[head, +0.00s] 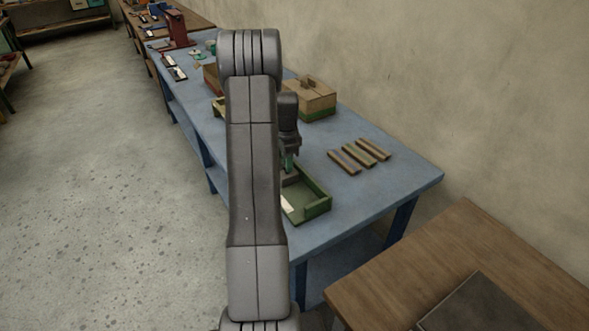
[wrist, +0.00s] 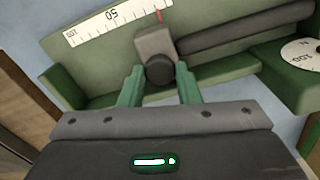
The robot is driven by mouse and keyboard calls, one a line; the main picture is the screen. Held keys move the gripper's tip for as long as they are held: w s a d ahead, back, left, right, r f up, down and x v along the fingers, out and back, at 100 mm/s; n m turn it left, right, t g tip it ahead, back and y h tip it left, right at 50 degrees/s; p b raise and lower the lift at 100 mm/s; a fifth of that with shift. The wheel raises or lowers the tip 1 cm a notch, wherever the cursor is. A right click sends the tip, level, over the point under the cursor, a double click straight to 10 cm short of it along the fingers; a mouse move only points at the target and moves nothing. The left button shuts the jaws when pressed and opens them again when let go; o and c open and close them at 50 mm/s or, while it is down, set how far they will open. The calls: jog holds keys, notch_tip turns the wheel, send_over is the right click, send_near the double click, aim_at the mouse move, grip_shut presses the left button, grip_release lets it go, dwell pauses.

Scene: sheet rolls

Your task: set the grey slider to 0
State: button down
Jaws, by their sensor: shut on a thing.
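In the wrist view the grey slider (wrist: 154,42) is a small grey block with a dark round knob (wrist: 160,69), seated in a green tray-like housing (wrist: 75,88). The two green fingers of my gripper (wrist: 160,88) stand on either side of the knob and are shut on it. A thin red pointer (wrist: 159,17) rises from the slider near the right end of the visible white scale (wrist: 118,17). The scale shows 100 and 50 upside down; its 0 mark is not readable. In the head view my gripper (head: 290,163) reaches into the green housing (head: 318,207); the slider is hidden there.
A dark rod (wrist: 235,28) runs right of the slider, and a white dial (wrist: 302,54) sits at the right. On the blue table (head: 395,185) are several wooden strips (head: 359,155) and a wooden box (head: 309,97).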

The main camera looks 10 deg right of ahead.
jog(key=shift+w+a, duration=0.35)
jog(key=shift+w, duration=0.45)
jog(key=shift+r, duration=0.15)
jog(key=c, duration=1.1)
grip_release()
jog(key=shift+w+a, duration=0.15)
jog(key=shift+o, duration=0.2)
notch_tip(320, 180, up, 14)
jog(key=b, duration=0.1)
jog(key=shift+b, duration=0.35)
jog(key=shift+f, duration=0.25)
